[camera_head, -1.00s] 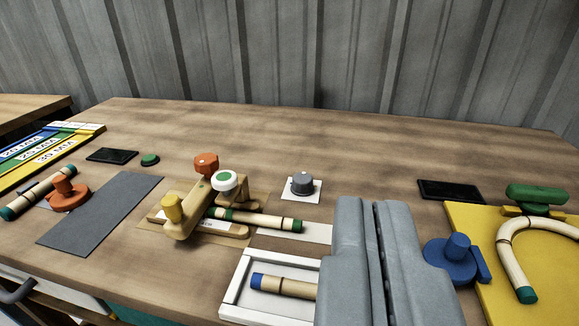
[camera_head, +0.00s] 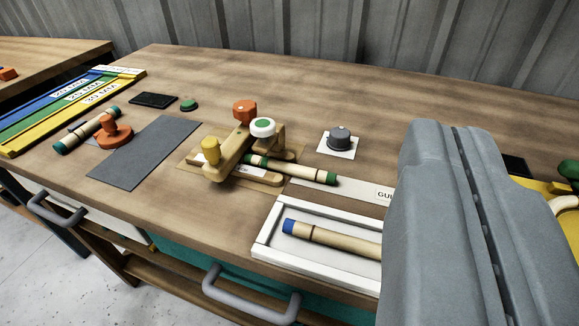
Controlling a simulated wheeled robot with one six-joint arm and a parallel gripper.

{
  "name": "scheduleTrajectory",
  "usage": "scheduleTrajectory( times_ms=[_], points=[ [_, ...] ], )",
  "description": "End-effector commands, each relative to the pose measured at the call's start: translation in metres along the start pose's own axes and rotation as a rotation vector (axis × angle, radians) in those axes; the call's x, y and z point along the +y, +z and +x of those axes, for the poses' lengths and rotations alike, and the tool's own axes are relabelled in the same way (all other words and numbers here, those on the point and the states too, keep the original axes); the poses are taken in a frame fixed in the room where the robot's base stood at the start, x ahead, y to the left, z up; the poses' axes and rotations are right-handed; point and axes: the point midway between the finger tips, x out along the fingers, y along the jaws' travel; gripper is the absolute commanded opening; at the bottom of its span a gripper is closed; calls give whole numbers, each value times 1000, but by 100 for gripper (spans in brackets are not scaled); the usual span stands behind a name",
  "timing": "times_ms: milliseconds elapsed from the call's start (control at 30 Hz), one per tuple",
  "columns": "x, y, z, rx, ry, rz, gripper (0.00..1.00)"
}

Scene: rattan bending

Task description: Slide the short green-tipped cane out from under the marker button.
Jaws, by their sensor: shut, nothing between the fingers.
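A short pale cane (camera_head: 300,171) with a dark green tip at its right end lies left of centre. Its left part, with another green band, runs in under the wooden jig below a white button with a green top (camera_head: 263,127); its far left end is hidden. The wooden jig (camera_head: 222,170) also carries an orange knob (camera_head: 245,111) and a yellow knob (camera_head: 211,150). My gripper (camera_head: 452,135), two grey fingers pressed together, is large at the right, empty, and apart from the cane, to its right.
A white tray (camera_head: 262,244) holding a blue-tipped cane (camera_head: 330,237) is in front of the cane. A grey knob (camera_head: 340,138) stands behind it. Another green-tipped cane (camera_head: 86,131) lies beside an orange clamp (camera_head: 115,131) at left. A grey mat (camera_head: 150,150) lies bare.

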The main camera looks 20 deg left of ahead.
Motion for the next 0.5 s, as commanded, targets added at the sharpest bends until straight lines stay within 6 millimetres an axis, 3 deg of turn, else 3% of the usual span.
scheduleTrajectory(
  times_ms=[400,433,500],
  points=[
    [0,0,0,0,0,0,0],
    [0,0,0,0,0,0,2],
    [0,0,0,-2,0,2,16]
  ],
)
